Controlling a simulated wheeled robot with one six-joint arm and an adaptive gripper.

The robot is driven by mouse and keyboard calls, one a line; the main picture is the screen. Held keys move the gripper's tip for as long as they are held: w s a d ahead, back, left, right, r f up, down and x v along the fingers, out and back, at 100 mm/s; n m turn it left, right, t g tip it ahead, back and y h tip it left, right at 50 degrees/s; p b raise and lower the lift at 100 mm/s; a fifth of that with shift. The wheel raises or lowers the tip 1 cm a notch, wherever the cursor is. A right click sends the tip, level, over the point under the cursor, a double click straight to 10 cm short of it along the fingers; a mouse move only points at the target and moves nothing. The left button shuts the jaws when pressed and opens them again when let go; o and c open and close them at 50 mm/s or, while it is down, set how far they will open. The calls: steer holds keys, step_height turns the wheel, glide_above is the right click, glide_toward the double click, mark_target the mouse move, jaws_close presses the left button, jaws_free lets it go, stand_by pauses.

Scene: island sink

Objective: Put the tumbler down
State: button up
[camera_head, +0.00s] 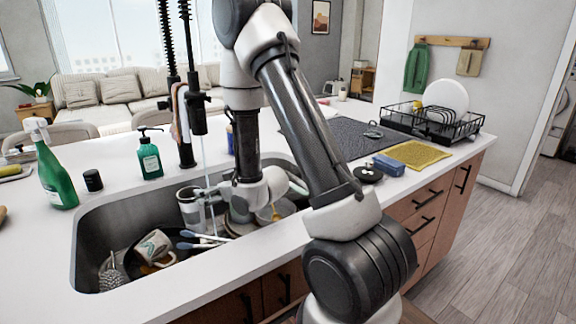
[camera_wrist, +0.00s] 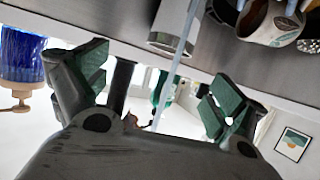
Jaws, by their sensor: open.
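A grey metal tumbler (camera_head: 189,208) stands in the sink, near its back wall. It also shows in the wrist view (camera_wrist: 172,24), at the top, beyond my fingertips. My gripper (camera_head: 206,191) is low over the sink, just right of the tumbler in the head view. In the wrist view my gripper (camera_wrist: 160,85) has its two green-padded fingers spread wide, with nothing held between them. The tumbler looks roughly upright and apart from the fingers. Its lower part is partly hidden in the head view.
The sink (camera_head: 95,225) also holds a patterned mug (camera_head: 154,247), brushes and dishes. A thin water stream falls from the faucet (camera_head: 197,115) near my gripper. Green bottles (camera_head: 150,158) stand on the counter. A dish rack (camera_head: 460,127) and yellow cloth (camera_head: 414,155) are at right.

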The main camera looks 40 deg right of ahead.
steer(key=s+d+r+m+g+h, duration=0.1)
steer(key=s+d+r+g+h, duration=0.1)
steer(key=s+d+r, duration=0.4)
steer(key=s+d+r+m+g+h, duration=0.1)
steer(key=s+d+r+g+h, duration=0.15)
steer(key=s+r, duration=0.4)
steer(key=s+r+m+g, duration=0.1)
steer(key=s+r, duration=0.3)
steer(key=s, duration=0.6)
steer(key=s+r+m+g, duration=0.1)
steer(key=s+r+g, duration=0.2)
steer(key=s, duration=0.8)
steer(key=shift+s+d+r, duration=0.15)
steer(key=shift+d+r, duration=0.2)
steer(key=shift+d, duration=0.05)
